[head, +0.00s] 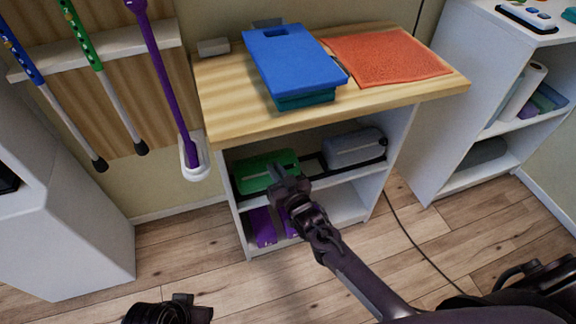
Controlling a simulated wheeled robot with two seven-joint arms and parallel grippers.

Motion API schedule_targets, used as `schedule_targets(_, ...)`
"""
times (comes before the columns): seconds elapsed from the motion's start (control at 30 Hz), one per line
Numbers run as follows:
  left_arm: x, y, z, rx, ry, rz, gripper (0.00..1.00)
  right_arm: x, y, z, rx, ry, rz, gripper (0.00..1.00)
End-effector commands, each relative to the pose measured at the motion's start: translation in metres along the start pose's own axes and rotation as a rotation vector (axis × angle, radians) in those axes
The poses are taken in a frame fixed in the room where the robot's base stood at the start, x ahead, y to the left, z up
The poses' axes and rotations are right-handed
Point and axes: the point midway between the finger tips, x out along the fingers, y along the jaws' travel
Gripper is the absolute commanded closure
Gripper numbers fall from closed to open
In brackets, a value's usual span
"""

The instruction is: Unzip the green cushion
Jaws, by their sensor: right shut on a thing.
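The green cushion (252,175) lies on the upper inner shelf of the wooden-topped unit, at its left side, with a dark strip along its front. My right gripper (276,173) reaches in from the lower right and is shut at the front of the green cushion. Its fingers hide the exact part it holds, and no zip pull can be made out. A dark part of mine at the bottom edge, seemingly my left gripper (185,309), is cut off, so its jaws cannot be judged.
A grey cushion (354,148) lies right of the green one on the shelf. Purple items (262,226) stand below. A cable (412,236) crosses the floor.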

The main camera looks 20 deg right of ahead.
Motion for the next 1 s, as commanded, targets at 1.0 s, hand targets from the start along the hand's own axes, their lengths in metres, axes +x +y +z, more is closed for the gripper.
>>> schedule_targets(1.0, 0.003, 0.004, -0.002, 0.007, 0.018, 0.008, 0.64, 0.015, -0.097, 0.012, 0.004, -0.003, -0.009, 0.80)
